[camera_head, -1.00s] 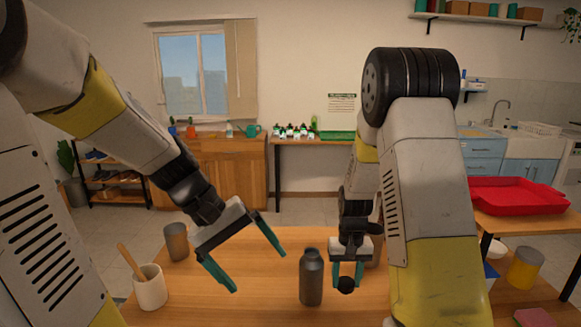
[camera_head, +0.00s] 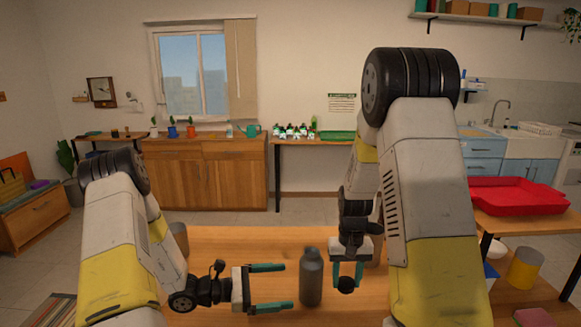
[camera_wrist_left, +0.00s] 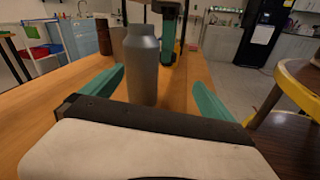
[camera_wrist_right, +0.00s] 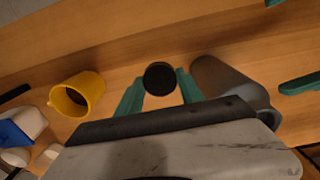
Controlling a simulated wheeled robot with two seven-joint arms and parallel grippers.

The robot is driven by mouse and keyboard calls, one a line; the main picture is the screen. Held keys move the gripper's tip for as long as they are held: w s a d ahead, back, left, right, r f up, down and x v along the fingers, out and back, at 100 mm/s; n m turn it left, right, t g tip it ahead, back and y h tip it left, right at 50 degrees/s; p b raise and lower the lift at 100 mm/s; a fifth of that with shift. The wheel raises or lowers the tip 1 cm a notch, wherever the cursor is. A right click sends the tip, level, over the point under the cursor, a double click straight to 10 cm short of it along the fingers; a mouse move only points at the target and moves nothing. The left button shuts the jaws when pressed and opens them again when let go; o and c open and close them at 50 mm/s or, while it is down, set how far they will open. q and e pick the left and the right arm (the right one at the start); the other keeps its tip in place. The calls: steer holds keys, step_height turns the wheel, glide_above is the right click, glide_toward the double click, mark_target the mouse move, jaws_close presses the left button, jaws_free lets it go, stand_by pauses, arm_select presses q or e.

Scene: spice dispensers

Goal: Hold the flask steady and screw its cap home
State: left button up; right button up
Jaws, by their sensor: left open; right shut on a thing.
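The grey flask (camera_head: 311,278) stands upright on the wooden table, its neck bare on top. It also shows in the left wrist view (camera_wrist_left: 142,65), ahead of and between the open fingers. My left gripper (camera_head: 268,288) is open and level, its fingertips just left of the flask and apart from it. My right gripper (camera_head: 346,282) points down, shut on the black cap (camera_head: 346,285), to the right of the flask. In the right wrist view the cap (camera_wrist_right: 160,78) sits between the fingertips, with the flask (camera_wrist_right: 225,82) beside it.
The wooden table (camera_head: 215,240) has free room behind the flask. A brown cup (camera_head: 179,238) stands at its back left, partly hidden by my left arm. A yellow cup (camera_head: 525,268) and a red tray (camera_head: 518,196) are to the right.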

mark_target(300, 288)
arm_select(q)
steer(key=f+n+t, duration=0.1)
steer(key=f, duration=0.1)
steer(key=w+f+n+t, duration=0.1)
steer(key=f+n+t, duration=0.1)
steer(key=f+n, duration=0.1)
steer(key=shift+w+a+f, duration=0.3)
steer(key=shift+a, duration=0.05)
steer(key=shift+x, duration=4.85)
steer(key=shift+w, duration=0.15)
steer(key=c, duration=1.5)
arm_select(e)
steer(key=w+a+r, duration=0.2)
steer(key=a+r, duration=0.2)
steer(key=r, duration=0.4)
steer(key=w+a+r+n, duration=0.1)
steer(key=w+a+r, duration=0.1)
steer(key=a+r, duration=0.3)
step_height(300, 288, up, 5)
steer(key=shift+a+f+n, duration=0.2)
steer(key=shift+a+n, duration=0.1)
